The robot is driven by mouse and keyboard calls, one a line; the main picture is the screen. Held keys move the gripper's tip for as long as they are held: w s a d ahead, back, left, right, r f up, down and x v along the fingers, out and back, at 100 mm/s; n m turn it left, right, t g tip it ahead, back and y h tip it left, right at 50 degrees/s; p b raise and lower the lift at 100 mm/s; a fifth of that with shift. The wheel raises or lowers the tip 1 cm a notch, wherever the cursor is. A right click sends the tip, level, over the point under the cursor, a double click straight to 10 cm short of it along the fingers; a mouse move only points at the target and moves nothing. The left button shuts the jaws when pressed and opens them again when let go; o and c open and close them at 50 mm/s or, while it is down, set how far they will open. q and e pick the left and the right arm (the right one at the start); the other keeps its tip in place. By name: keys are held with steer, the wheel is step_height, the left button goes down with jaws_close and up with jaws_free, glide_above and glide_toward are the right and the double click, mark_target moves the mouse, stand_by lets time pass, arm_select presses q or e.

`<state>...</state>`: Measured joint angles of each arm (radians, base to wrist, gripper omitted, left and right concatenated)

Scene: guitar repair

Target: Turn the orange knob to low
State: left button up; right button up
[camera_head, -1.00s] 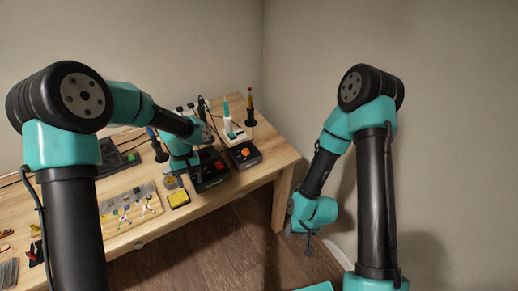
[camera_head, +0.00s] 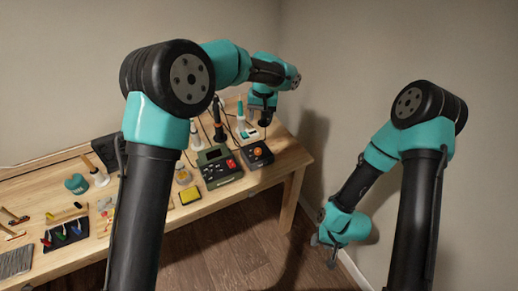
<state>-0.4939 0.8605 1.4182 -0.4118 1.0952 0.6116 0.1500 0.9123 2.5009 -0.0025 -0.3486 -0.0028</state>
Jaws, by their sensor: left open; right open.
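The orange knob (camera_head: 257,152) sits on top of a small black box (camera_head: 263,160) near the right end of the wooden workbench. My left gripper (camera_head: 264,121) points down just behind and above the knob, apart from it as far as I can see. It is open, with nothing visible in it. Any marking of low on the box is too small to read. My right gripper (camera_head: 326,248) hangs open and empty off the right side of the bench.
A yellow sponge (camera_head: 190,194) lies near the front edge. Several tools cover the bench's left part (camera_head: 25,220).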

mark_target(258, 150)
arm_select(q)
steer(key=f, duration=1.1)
steer(key=a+f, duration=0.1)
steer(key=f, duration=0.4)
steer(key=shift+f, duration=0.4)
steer(key=shift+c, duration=0.4)
steer(key=c, duration=0.8)
steer(key=shift+c, duration=0.2)
